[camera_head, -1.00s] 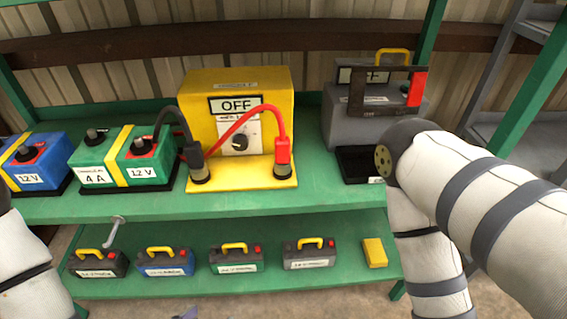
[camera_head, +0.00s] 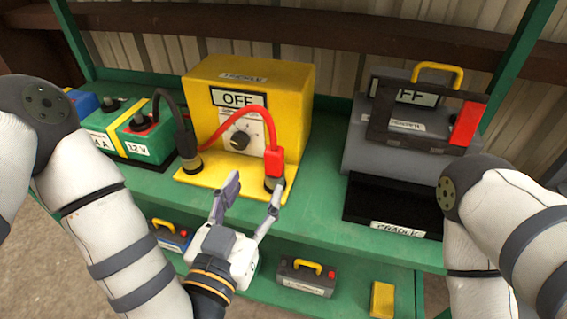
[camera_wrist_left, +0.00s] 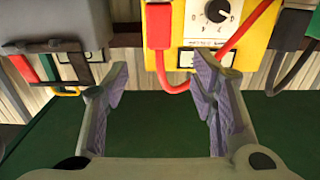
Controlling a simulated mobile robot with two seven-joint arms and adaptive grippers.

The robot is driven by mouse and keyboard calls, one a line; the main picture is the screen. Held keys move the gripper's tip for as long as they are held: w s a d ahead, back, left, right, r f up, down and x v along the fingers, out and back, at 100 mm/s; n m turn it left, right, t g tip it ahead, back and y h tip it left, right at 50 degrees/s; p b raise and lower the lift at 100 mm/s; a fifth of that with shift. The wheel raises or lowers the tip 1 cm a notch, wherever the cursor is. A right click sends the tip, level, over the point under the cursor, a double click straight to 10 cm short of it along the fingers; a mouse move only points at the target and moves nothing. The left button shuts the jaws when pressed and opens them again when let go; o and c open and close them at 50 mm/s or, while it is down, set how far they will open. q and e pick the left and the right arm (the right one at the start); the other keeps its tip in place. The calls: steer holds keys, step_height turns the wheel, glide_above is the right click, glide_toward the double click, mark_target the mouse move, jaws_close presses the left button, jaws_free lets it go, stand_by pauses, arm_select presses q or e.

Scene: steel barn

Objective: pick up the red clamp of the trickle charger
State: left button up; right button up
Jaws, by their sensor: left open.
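The yellow charger (camera_head: 300,95) with an OFF sign and dial stands on the green bench. Its red clamp (camera_head: 273,165) sits upright on a dark post at the charger's front right, with a red cable arching from it. The red clamp also shows at the top of the left wrist view (camera_wrist_left: 158,27). My left gripper (camera_head: 252,192) is open and empty, just in front of and below the clamp. Its fingers are spread; the right fingertip lies close to the clamp's post in the picture, and I cannot tell whether they touch. My right gripper is out of view.
A black clamp (camera_head: 186,146) with a black cable stands left of the red one, near a green battery (camera_head: 140,140). At right, a grey box (camera_head: 362,150) with a dark frame stands behind a black cradle (camera_head: 385,200). Small batteries (camera_head: 306,280) lie on the lower shelf.

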mark_target(272, 159)
arm_select(q)
steer(key=x, duration=0.7)
steer(key=b+x, duration=0.1)
steer(key=x, duration=0.3)
steer(key=shift+f, duration=0.35)
jaws_close()
